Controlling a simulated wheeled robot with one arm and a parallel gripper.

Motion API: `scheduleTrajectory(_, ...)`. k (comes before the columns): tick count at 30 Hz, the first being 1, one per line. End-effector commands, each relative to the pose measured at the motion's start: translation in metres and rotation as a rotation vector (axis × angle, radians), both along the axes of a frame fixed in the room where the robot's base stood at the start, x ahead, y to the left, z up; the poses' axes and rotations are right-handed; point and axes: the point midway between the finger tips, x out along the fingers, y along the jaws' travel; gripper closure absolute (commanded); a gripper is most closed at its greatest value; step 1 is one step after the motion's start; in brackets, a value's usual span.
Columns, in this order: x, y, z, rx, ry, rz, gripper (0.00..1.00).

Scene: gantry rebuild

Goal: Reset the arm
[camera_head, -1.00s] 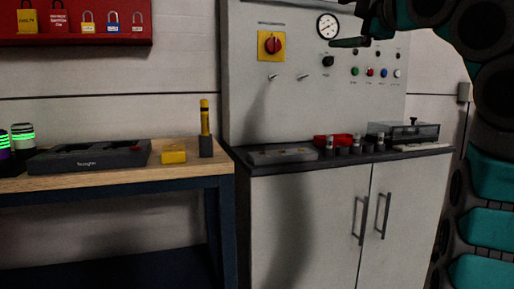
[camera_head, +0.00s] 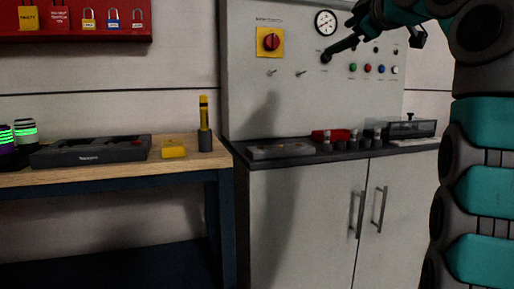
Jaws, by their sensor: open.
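My arm, teal and black, comes up the right side and bends left across the top. My gripper (camera_head: 345,44) is at the upper right, in front of the grey control panel (camera_head: 290,100). It is open, and I see nothing held in it. A dark finger reaches down-left and overlaps the black knob (camera_head: 326,58) below the gauge (camera_head: 325,22). I cannot tell whether it touches the knob. The other fingertip is hard to make out.
A cabinet (camera_head: 300,200) stands under the panel, with a grey tray (camera_head: 281,151), a red item (camera_head: 330,135) and a clear box (camera_head: 408,128) on top. The wooden bench (camera_head: 110,172) at left holds a black case (camera_head: 92,151) and a yellow block (camera_head: 173,149).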

Motion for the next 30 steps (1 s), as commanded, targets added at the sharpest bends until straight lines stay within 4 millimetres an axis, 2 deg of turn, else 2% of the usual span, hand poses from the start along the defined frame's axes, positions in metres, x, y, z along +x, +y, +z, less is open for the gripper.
scheduleTrajectory(8,0.018,0.002,-0.062,0.234,0.274,-0.080,0.05)
scheduleTrajectory(13,0.016,0.008,-0.114,0.350,0.440,-0.146,0.05)
scheduleTrajectory(17,0.006,0.015,-0.158,0.422,0.565,-0.202,0.05)
scheduleTrajectory(23,-0.025,0.026,-0.233,0.505,0.758,-0.304,0.05)
scheduleTrajectory(30,-0.084,0.041,-0.330,0.562,0.982,-0.444,0.05)
